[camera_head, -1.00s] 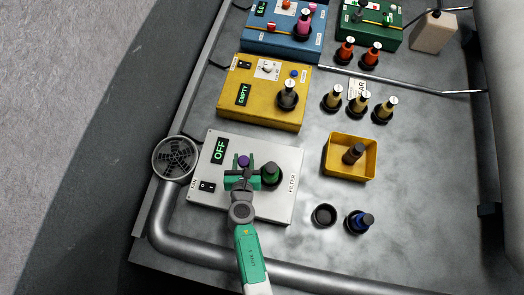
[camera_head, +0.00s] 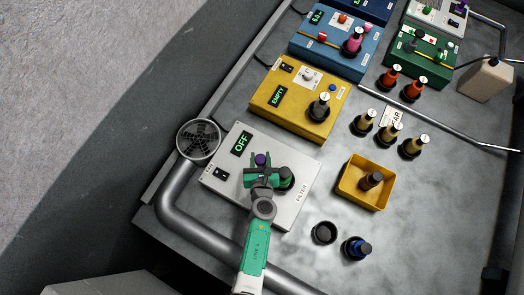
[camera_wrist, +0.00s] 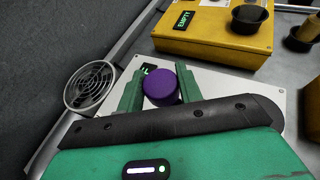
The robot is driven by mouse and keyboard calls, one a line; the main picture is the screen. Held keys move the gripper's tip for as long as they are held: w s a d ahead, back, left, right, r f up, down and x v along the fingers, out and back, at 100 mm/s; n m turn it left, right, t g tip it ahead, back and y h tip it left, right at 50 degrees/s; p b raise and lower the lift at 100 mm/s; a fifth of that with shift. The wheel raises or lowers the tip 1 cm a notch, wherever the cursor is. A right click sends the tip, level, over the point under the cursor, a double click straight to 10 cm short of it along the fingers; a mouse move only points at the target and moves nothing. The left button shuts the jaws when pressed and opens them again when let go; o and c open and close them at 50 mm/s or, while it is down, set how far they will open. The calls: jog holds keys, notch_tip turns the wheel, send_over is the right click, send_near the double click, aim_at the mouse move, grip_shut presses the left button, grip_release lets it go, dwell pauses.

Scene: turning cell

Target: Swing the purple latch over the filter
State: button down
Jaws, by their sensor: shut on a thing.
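The purple latch (camera_head: 262,159) shows as a round purple knob on the white filter box (camera_head: 222,196), whose display reads OFF. My gripper (camera_head: 263,170) is over this box, its green fingers shut on the knob. In the wrist view the purple knob (camera_wrist: 160,87) sits between the two fingers (camera_wrist: 159,95). The filter (camera_head: 286,177), a green and dark round piece, stands in the box just right of my gripper in the head view. The rest of the latch is hidden under my fingers, so I cannot tell whether it lies over the filter.
A round fan grille (camera_head: 198,139) and a thick pipe (camera_head: 172,207) border the box on the left. A yellow box (camera_head: 275,100) reading EMPTY stands behind. A yellow bin (camera_head: 350,190), an empty black ring (camera_head: 324,233) and a blue-capped piece (camera_head: 356,248) are to the right.

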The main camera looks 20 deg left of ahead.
jog(key=c, duration=0.9)
grip_release()
jog(key=shift+c, duration=0.2)
jog(key=p+v, duration=0.2)
jog(key=v, duration=0.5)
jog(key=shift+s+d+r+p, duration=0.15)
jog(key=shift+s+r+p, duration=0.05)
jog(key=shift+s+p, duration=0.15)
